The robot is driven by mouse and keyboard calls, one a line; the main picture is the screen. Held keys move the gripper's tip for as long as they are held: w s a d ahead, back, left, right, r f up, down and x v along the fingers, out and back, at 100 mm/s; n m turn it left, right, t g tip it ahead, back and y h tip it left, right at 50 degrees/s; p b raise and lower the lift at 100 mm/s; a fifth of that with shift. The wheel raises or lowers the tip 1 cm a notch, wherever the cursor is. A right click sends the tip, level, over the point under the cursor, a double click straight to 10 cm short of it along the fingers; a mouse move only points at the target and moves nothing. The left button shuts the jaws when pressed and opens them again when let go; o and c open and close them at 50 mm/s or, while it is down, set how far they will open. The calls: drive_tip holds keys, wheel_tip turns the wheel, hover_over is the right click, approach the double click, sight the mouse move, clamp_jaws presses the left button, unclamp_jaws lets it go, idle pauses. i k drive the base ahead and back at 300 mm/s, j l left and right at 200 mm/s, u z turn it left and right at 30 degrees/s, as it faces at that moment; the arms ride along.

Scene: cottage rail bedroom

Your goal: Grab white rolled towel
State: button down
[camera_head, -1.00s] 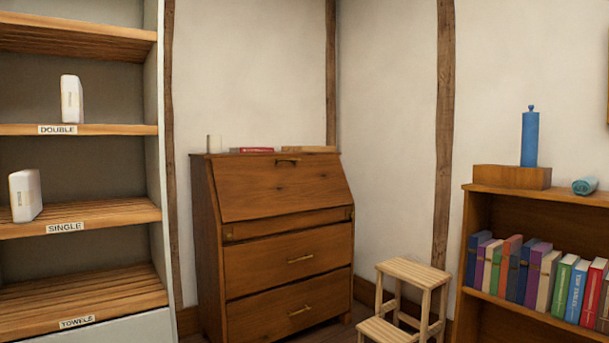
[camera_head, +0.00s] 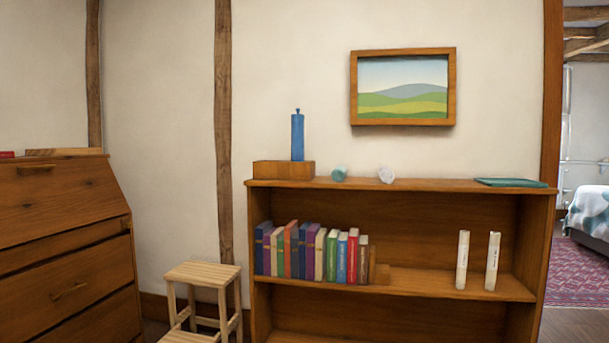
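A small white rolled item (camera_head: 386,174), which looks like the white rolled towel, lies on top of the wooden bookcase (camera_head: 450,186). A teal rolled item (camera_head: 339,174) lies to its left, apart from it. Two upright white cylinders (camera_head: 462,260) (camera_head: 492,261) stand on the bookcase's middle shelf at the right; I cannot tell what they are. My gripper is not in view.
A blue cylinder on a wooden block (camera_head: 284,170) and a flat green item (camera_head: 511,182) are also on the bookcase top. A step stool (camera_head: 203,275) stands left of the bookcase, near a wooden bureau (camera_head: 65,235). A doorway opens at far right.

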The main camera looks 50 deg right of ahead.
sight(386, 175)
drive_tip(key=z, duration=2.05)
drive_tip(key=u, duration=0.3)
drive_tip(key=i+l, duration=0.05)
